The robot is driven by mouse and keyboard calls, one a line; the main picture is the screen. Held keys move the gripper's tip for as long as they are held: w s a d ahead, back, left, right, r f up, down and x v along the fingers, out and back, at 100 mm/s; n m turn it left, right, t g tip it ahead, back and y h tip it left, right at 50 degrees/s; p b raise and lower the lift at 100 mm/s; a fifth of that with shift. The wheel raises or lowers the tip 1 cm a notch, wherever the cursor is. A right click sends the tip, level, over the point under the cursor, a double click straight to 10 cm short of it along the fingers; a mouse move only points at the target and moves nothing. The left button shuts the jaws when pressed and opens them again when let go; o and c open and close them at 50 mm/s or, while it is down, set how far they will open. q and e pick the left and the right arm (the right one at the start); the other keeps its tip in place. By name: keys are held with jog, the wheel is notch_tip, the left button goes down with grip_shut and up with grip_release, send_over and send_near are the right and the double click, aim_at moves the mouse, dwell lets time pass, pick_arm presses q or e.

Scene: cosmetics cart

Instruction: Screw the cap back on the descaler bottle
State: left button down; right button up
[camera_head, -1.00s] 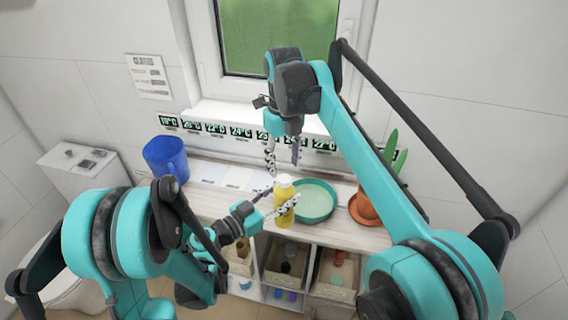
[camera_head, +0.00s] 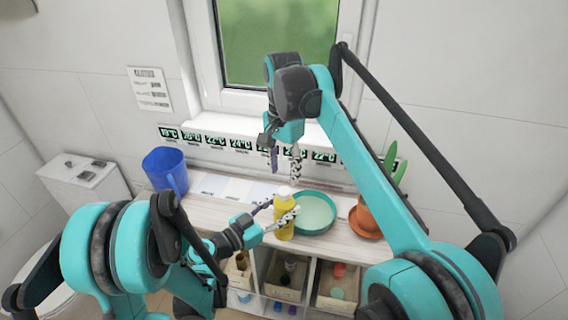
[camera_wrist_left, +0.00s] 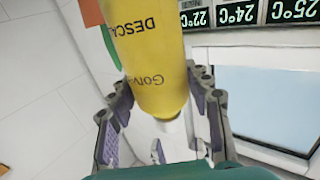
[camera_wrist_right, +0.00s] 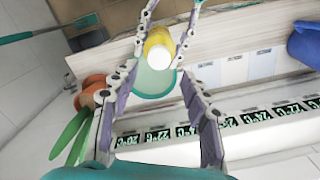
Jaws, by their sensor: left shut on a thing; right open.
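The yellow descaler bottle (camera_head: 284,218) stands upright at the front of the counter. My left gripper (camera_head: 281,209) is shut around its upper body, and the left wrist view shows a finger on each side of the yellow bottle (camera_wrist_left: 150,60). A white cap (camera_head: 284,192) shows on the bottle's top, and the right wrist view shows its round white face (camera_wrist_right: 159,57). I cannot tell how tightly it sits. My right gripper (camera_head: 284,168) is open, pointing down just above the cap, with nothing between its fingers.
A teal round dish (camera_head: 314,212) stands close to the bottle's right. An orange pot (camera_head: 364,220) with a green plant is farther right. A blue jug (camera_head: 165,168) stands at the left. Open bins (camera_head: 287,276) are below the counter. Temperature labels line the back wall.

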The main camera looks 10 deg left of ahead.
aim_at(284, 190)
jog(key=n, duration=0.4)
jog(key=shift+r+n, duration=0.25)
jog(key=shift+n, duration=0.15)
jog(key=n, duration=0.4)
jog(key=shift+r+n, duration=0.15)
jog(key=shift+n, duration=0.25)
jog(key=n, duration=0.4)
jog(key=shift+r, duration=0.2)
jog(key=n, duration=0.5)
jog(key=shift+r, duration=0.15)
jog(key=shift+f, duration=4)
